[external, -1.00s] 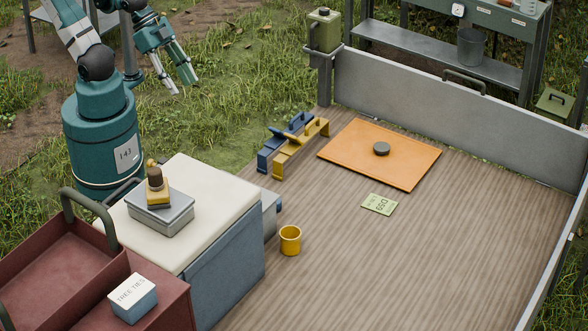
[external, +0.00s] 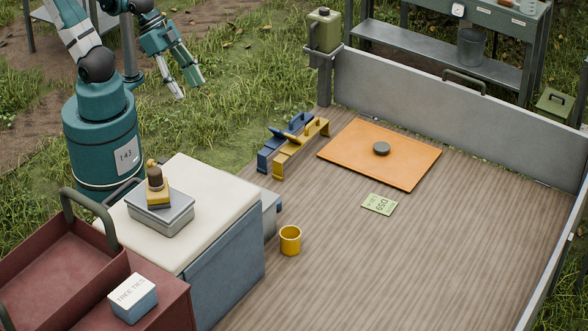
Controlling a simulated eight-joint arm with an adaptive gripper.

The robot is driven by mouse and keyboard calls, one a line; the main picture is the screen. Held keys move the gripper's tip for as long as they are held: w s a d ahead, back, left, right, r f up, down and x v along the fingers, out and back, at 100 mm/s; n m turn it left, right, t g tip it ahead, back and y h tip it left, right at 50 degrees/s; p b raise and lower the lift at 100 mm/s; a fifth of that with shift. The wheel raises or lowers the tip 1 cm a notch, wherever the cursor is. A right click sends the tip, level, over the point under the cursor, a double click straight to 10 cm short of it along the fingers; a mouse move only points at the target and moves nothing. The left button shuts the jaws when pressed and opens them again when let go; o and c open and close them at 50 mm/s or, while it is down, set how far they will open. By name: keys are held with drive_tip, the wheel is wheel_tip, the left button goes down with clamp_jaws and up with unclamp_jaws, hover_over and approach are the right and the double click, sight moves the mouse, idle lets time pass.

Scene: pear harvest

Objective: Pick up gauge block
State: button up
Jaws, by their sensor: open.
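My gripper (external: 189,90) is at the upper left above the grass, pointing down with its fingers apart and nothing between them. It is well clear of the wooden deck. No label marks a gauge block. Another is the small yellow block with a dark brown knob (external: 155,191) on a grey case (external: 160,212). I cannot tell which one it is.
An orange board (external: 400,165) with a dark round disc (external: 381,148) lies on the deck. A green card (external: 379,204) and a yellow mug (external: 290,240) stand apart nearby. A grey side wall (external: 440,105) bounds the back. The deck's front right is clear.

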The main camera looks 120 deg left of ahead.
drive_tip(key=w+a+f+n+g+b, duration=0.2)
drive_tip(key=w+a+f+n+b, duration=0.3)
drive_tip(key=w+f, duration=0.4)
drive_tip(key=w+a+f+n+g+b, duration=0.1)
drive_tip(key=a+f, duration=0.4)
drive_tip(key=f, duration=0.6)
drive_tip(key=w+a+f+n+g+b, duration=0.2)
drive_tip(key=w+a+f+n+b, duration=0.1)
drive_tip(key=f, duration=0.9)
drive_tip(key=w+a+f+n+g+b, duration=0.1)
drive_tip(key=w+a+f+n+b, duration=0.1)
drive_tip(key=w+a+f+n, duration=0.2)
drive_tip(key=shift+w+a+f+n+g, duration=0.1)
drive_tip(key=shift+a+f+n, duration=0.35)
drive_tip(key=shift+f, duration=0.95)
drive_tip(key=shift+w+a+f+n+g, duration=0.15)
drive_tip(key=shift+a+f, duration=0.55)
drive_tip(key=shift+f, duration=0.7)
drive_tip(key=shift+w+a+f+n+g, duration=0.1)
drive_tip(key=shift+a+f+n, duration=0.35)
drive_tip(key=shift+f, duration=0.95)
drive_tip(key=shift+s+a+f+b, duration=0.1)
drive_tip(key=shift+a+f+b, duration=0.15)
drive_tip(key=shift+f+b, duration=0.05)
drive_tip(key=shift+f+b, duration=0.3)
drive_tip(key=shift+f, duration=0.95)
drive_tip(key=shift+f, duration=0.1)
drive_tip(key=shift+d+f+b, duration=0.1)
drive_tip(key=shift+f+b, duration=0.85)
drive_tip(key=shift+f, duration=1.6)
